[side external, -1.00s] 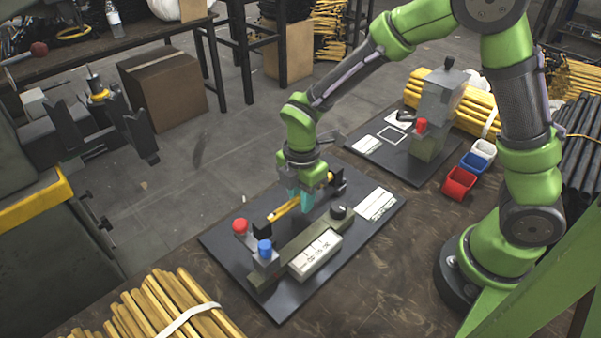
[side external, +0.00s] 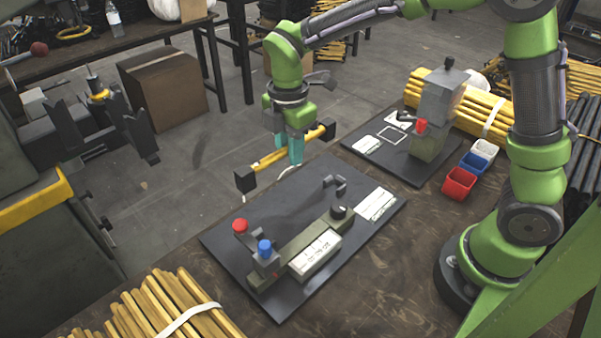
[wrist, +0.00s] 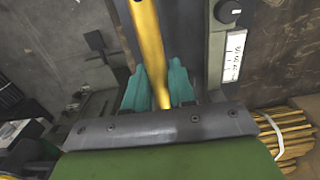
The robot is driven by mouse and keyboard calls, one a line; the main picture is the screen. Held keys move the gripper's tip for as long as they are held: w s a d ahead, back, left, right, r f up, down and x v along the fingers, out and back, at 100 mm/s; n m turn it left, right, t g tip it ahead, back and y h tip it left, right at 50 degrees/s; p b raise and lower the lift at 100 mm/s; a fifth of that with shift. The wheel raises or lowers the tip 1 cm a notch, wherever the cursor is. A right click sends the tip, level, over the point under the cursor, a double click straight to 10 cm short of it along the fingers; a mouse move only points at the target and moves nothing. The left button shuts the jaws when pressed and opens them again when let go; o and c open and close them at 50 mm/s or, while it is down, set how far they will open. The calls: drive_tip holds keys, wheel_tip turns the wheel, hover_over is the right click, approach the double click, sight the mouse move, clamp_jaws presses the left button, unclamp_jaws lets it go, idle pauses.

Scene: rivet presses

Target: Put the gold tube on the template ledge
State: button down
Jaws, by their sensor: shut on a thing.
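The gold tube (side external: 268,161) has a dark block at each end and hangs in the air above the far edge of the near black plate. My gripper (side external: 290,155) is shut on it near its middle, with teal fingertips around it. In the wrist view the tube (wrist: 149,45) runs up between the teal fingers (wrist: 158,88), its far end cut off by the frame. I cannot tell for certain which part is the template ledge.
The near black plate (side external: 235,240) carries a red button (side external: 240,226), a blue button (side external: 265,247), a dial (side external: 339,212) and a small bracket (side external: 335,183). A second plate with a grey press (side external: 441,97) stands behind. Red, blue and white bins (side external: 459,184) sit to the right. Bundled yellow tubes (side external: 165,310) lie in front.

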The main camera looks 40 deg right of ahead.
drive_tip(key=w+f, duration=0.3)
hover_over(279, 196)
wheel_tip(279, 196, down, 5)
drive_tip(key=shift+s+r, duration=0.1)
drive_tip(key=shift+r, duration=0.1)
drive_tip(key=shift+f, duration=2.35)
drive_tip(key=shift+f, duration=0.1)
drive_tip(key=c, duration=0.9)
unclamp_jaws()
drive_tip(key=shift+c, duration=0.2)
